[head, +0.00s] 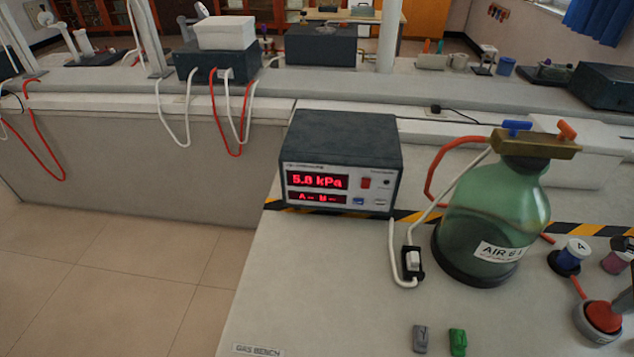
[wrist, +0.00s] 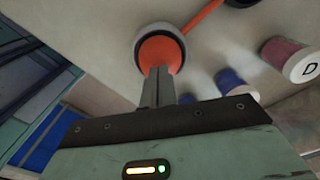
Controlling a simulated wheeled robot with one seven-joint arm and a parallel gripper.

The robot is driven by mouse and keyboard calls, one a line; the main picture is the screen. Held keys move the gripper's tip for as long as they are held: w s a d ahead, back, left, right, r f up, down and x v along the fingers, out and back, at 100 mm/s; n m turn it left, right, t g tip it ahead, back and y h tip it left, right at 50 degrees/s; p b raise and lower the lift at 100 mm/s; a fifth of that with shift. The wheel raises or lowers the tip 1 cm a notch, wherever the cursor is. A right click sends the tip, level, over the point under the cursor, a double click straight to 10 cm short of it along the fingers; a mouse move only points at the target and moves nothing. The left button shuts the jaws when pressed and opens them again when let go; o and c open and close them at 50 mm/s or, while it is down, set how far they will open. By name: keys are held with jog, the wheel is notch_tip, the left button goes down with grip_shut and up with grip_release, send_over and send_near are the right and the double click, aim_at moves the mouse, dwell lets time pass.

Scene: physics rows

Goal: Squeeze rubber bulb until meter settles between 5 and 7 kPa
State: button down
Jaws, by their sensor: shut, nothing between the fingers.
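The meter (head: 340,163) is a dark box on the bench, and its red display reads 5.8 kPa. The rubber bulb (head: 603,316) is a red-orange dome in a grey ring at the lower right of the head view. It also shows in the wrist view (wrist: 160,54), at the top middle. My gripper (wrist: 158,72) is shut with its fingers together, and its tips overlap the bulb in the wrist view. Whether the tips press on it I cannot tell for sure. In the head view a grey part of my arm shows at the right edge, just above the bulb.
A green glass bottle (head: 497,215) with a brass top, blue and orange taps and tubing stands left of the bulb. Knobs (head: 566,259) stand behind it. A switch (head: 412,263) and small grey (head: 420,338) and green (head: 457,342) pieces lie on the bench. The front left of the bench is clear.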

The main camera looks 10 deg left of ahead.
jog(key=shift+f+b, duration=1.05)
jog(key=shift+f, duration=0.5)
jog(key=shift+r, duration=0.25)
jog(key=shift+r+p, duration=1.5)
jog(key=shift+r, duration=0.1)
notch_tip(320, 180, up, 7)
jog(key=p, duration=0.5)
jog(key=shift+p, duration=0.35)
